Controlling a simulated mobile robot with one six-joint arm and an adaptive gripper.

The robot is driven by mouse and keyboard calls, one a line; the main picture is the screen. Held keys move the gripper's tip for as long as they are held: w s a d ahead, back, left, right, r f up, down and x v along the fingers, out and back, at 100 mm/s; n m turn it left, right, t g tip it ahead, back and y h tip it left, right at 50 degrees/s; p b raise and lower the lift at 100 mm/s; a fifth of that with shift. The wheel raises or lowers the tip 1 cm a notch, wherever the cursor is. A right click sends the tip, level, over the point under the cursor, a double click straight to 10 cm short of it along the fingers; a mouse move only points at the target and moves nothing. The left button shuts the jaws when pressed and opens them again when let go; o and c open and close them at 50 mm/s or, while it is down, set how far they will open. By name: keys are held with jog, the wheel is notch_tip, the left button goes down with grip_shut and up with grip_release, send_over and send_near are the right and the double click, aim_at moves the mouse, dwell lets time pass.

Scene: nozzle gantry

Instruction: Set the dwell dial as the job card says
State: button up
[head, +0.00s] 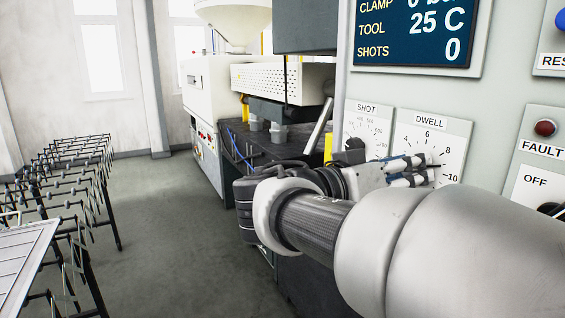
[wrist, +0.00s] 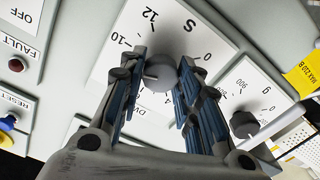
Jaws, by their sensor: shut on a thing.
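The white DWELL dial plate (head: 432,127) is on the pale panel, right of the SHOT dial in the head view. Its numbers 4, 6 and 10 show there, but my gripper (head: 408,169) covers its middle. In the wrist view the plate (wrist: 207,30) appears upside down, with 0, 12 and 10 legible. The grey dwell knob (wrist: 166,72) sits between the fingertips of my gripper (wrist: 163,66), which is shut on it, one finger on each side. The knob's exact setting cannot be read. I see no job card in either view.
The SHOT knob (head: 355,145) is close beside my gripper. A red fault lamp (head: 545,128) and an OFF switch plate (head: 540,186) are at the right. The display (head: 415,30) above reads 25 C and SHOTS 0. A yellow label (wrist: 304,75) is at the wrist view's right.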

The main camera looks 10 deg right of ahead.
jog(key=shift+m, duration=2)
jog(key=o, duration=1.1)
jog(key=shift+c, duration=0.2)
jog(key=v, duration=1.2)
